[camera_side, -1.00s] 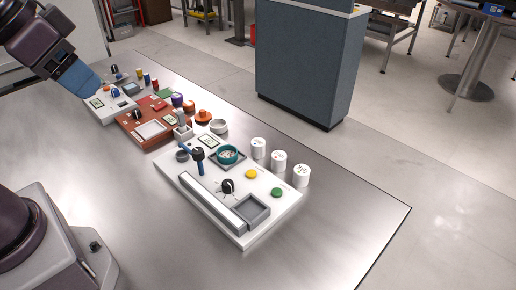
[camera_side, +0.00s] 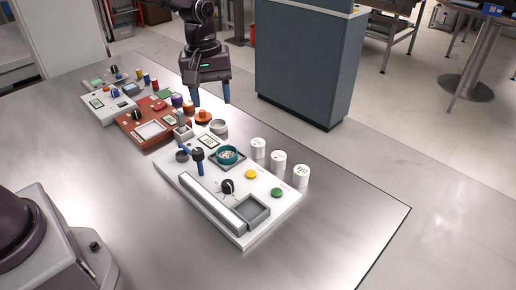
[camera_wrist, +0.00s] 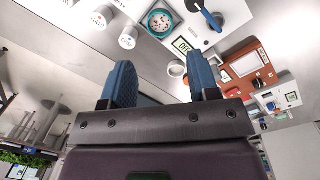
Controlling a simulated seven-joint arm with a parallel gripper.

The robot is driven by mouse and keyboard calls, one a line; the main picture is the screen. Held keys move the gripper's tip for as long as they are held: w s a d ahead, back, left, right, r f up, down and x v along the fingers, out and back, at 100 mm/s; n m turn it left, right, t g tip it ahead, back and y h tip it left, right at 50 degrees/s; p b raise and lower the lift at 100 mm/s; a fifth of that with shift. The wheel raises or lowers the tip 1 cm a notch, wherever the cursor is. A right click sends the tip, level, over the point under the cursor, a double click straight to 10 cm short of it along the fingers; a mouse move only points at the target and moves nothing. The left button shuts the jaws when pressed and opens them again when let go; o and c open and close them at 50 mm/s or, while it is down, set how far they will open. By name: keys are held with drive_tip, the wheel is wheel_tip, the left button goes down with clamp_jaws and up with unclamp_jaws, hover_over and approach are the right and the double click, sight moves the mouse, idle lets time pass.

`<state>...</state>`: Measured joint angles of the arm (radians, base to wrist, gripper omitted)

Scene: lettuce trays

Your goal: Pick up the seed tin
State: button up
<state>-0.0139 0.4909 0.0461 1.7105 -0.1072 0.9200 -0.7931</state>
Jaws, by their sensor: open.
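No label readable here marks a seed tin, so I cannot tell for sure which it is. A small pale round tin (camera_side: 218,127) stands on the table behind the white panel; it also shows in the wrist view (camera_wrist: 177,69). Three white lettered canisters (camera_side: 279,160) stand in a row at the panel's right edge. A teal round dish (camera_side: 227,155) with small pale bits in it sits on the panel; the wrist view shows it too (camera_wrist: 160,22). My gripper (camera_side: 211,98) is open and empty, pointing down above the table, over the area behind the pale tin.
The white panel (camera_side: 245,236) carries a blue-handled lever (camera_side: 198,155), a black knob (camera_side: 227,187), and yellow and green buttons. An orange item (camera_side: 203,116) stands close to the pale tin. A red-brown panel (camera_side: 132,134) lies farther left. The table's front right is clear.

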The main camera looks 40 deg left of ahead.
sight(258, 142)
drive_tip(key=w+f+n, duration=0.7)
drive_tip(key=w+n, duration=0.5)
drive_tip(key=n, duration=0.4)
drive_tip(key=shift+n+t, duration=0.3)
drive_tip(key=shift+t, duration=0.1)
drive_tip(key=f, duration=0.7)
drive_tip(key=shift+w+d+f, duration=0.3)
drive_tip(key=shift+w, duration=0.1)
drive_tip(key=shift+d+f, duration=0.2)
drive_tip(key=shift+f, duration=2.55)
drive_tip(key=c, duration=0.7)
